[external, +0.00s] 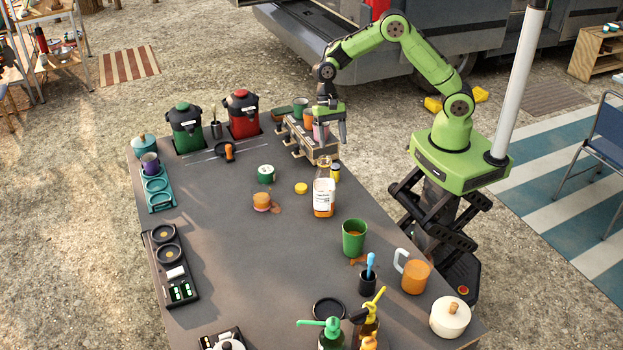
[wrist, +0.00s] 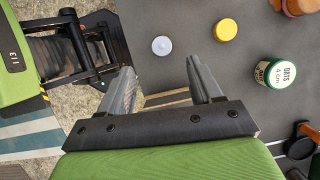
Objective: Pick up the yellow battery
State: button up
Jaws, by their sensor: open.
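A small upright cylinder (external: 335,172) with a yellow body and darker band stands by the table's right edge, just behind a bottle; it may be the yellow battery. In the wrist view, a pale round top (wrist: 161,45) lies beyond the fingers and seems to be the same thing. A flat yellow disc (external: 301,188) lies left of the bottle; it also shows in the wrist view (wrist: 226,31). My gripper (external: 329,143) points down, open and empty, above the wooden rack, behind the cylinder and apart from it. Both fingers show in the wrist view (wrist: 165,74).
The orange-labelled bottle (external: 324,192) stands close in front of the cylinder. The wooden rack (external: 326,151) with cups stands below my gripper. A green oats jar (external: 265,174) and an orange jar (external: 262,201) are to the left.

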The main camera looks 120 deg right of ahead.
aim_at(335, 165)
jog(key=b+x, duration=0.2)
jog(key=x, duration=0.7)
jog(key=shift+w+a+f, duration=0.15)
jog(key=shift+w+f, duration=0.05)
jog(key=shift+f, duration=0.05)
jog(key=shift+r, duration=0.1)
grip_shut()
jog(key=shift+r, duration=0.1)
